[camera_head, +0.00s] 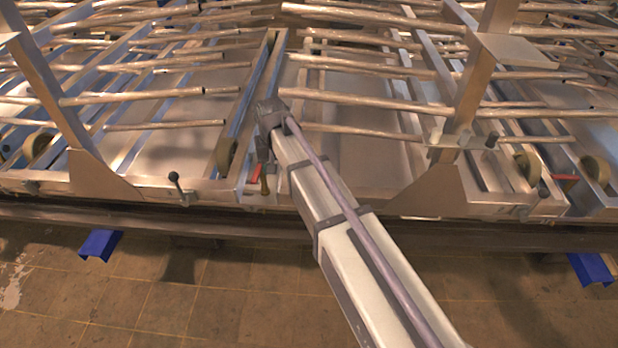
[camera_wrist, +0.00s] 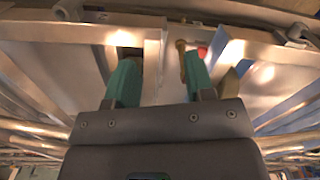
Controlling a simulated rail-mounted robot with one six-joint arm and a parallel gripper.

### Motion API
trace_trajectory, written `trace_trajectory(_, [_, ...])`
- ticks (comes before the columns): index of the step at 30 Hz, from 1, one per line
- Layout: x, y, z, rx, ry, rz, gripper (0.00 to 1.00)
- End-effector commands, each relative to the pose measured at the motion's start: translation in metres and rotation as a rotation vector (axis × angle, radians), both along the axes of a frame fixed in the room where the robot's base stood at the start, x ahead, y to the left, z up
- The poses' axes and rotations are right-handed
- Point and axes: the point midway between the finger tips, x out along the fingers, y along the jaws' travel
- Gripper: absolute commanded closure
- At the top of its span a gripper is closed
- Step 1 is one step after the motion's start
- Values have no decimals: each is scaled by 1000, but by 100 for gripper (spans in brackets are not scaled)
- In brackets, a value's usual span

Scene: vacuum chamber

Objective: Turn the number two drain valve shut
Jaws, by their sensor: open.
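A drain valve with a red handle (camera_head: 254,174) and a brass-coloured body (camera_head: 265,185) sits at the front edge of the metal frame, left of centre in the head view. No number is legible on it. In the wrist view its brass part (camera_wrist: 181,46) and a bit of red handle (camera_wrist: 202,50) show just beyond my right teal finger. My gripper (camera_wrist: 160,62) is open and empty, fingers apart, with a metal frame bar visible between them. The red handle appears outside the finger gap. A second red handle (camera_head: 565,177) shows at the far right in the head view.
Long metal tubes (camera_head: 370,98) run across the frame around my arm. A slanted upright (camera_head: 480,75) stands to the right and another (camera_head: 45,90) to the left. A black-knobbed lever (camera_head: 176,185) stands left of the valve. The tiled floor (camera_head: 110,300) in front is mostly clear.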

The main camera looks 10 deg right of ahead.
Motion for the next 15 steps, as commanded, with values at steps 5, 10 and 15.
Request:
trace_trajectory(5, [-42,-29,14,0,0,29,51])
trace_trajectory(10, [-76,-55,24,0,0,38,51])
trace_trajectory(15, [-102,-73,31,0,0,45,51])
